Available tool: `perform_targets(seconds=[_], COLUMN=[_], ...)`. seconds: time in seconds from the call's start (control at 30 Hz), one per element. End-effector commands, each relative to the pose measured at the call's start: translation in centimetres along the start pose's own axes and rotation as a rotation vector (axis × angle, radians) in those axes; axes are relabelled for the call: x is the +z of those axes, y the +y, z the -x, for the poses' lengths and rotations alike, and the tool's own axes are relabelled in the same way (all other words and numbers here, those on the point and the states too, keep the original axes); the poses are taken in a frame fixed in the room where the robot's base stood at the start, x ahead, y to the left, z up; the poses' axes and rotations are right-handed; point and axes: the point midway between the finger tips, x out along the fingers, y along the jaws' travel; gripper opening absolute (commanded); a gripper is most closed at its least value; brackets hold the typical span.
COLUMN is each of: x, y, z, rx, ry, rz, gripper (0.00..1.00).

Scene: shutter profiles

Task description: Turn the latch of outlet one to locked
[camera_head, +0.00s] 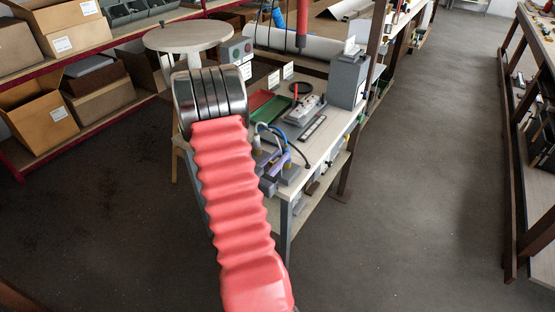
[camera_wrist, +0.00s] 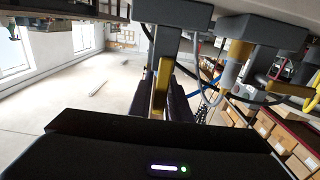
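In the head view a cluster of grey and purple outlet fittings (camera_head: 272,170) with blue and dark hoses sits at the near left edge of the workbench (camera_head: 325,150). My red arm and its metal rings stand in front and hide part of it; my gripper does not show clearly there. In the wrist view my dark gripper (camera_wrist: 168,98) reaches up to a grey block (camera_wrist: 178,14), with a yellow bar (camera_wrist: 161,88) between or just in front of the dark fingers. A second grey block (camera_wrist: 262,31) with a yellow collar (camera_wrist: 240,50) stands to the right. I cannot tell which outlet is which, nor the latch position.
On the bench are a green tray (camera_head: 268,112), a power strip (camera_head: 305,110) and a grey box (camera_head: 348,80). A round table (camera_head: 187,36) stands behind my arm. Shelves with cardboard boxes (camera_head: 40,108) line the left. The floor to the right (camera_head: 430,170) is clear.

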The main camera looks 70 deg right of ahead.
Motion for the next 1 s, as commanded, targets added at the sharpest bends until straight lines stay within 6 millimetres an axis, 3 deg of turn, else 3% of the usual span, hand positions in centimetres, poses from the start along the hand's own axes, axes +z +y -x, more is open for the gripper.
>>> perform_targets(seconds=[0.23, 0.67, 1.0], x=[-0.01, 0.01, 0.05], y=[-0.02, -0.15, -0.78], z=[0.02, 0.06, -0.02], rx=[0.000, -0.001, -0.001], ry=[0.000, 0.000, 0.000], rz=[0.000, 0.018, 0.160], gripper=[0.00, 0.00, 0.00])
